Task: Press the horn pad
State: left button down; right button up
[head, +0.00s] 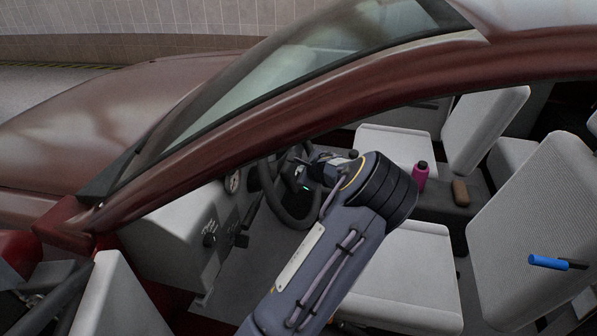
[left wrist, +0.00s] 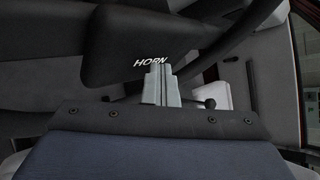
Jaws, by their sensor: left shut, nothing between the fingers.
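The horn pad (left wrist: 115,45) is a dark block with white HORN lettering, in the upper middle of the left wrist view. It sits on the steering wheel (head: 273,204), whose dark rim also shows in the left wrist view (left wrist: 245,28). My left gripper (head: 303,172) reaches into the car to the wheel's hub. In the head view the gripper and arm hide part of the wheel. My right gripper is not in view.
The dark red door frame and windscreen pillar (head: 330,105) run above my arm. The light grey dashboard (head: 175,240) lies left of the wheel. Light seats (head: 410,265) stand to the right. A pink bottle (head: 420,175) and a brown object (head: 460,192) stand on the console.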

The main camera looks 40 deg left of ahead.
pick_arm(q)
jog(key=shift+r, duration=0.1)
jog(key=shift+w+d+r, duration=0.25)
jog(key=shift+w+d, duration=0.05)
jog(key=shift+d, duration=0.35)
jog(key=shift+p, duration=0.3)
jog(key=d, duration=0.1)
jog(key=w+d+r+p, duration=0.1)
jog(key=w+d+r, duration=0.1)
jog(key=d, duration=0.1)
jog(key=shift+w+r+p, duration=0.1)
jog(key=shift+p, duration=0.25)
dwell(0.4)
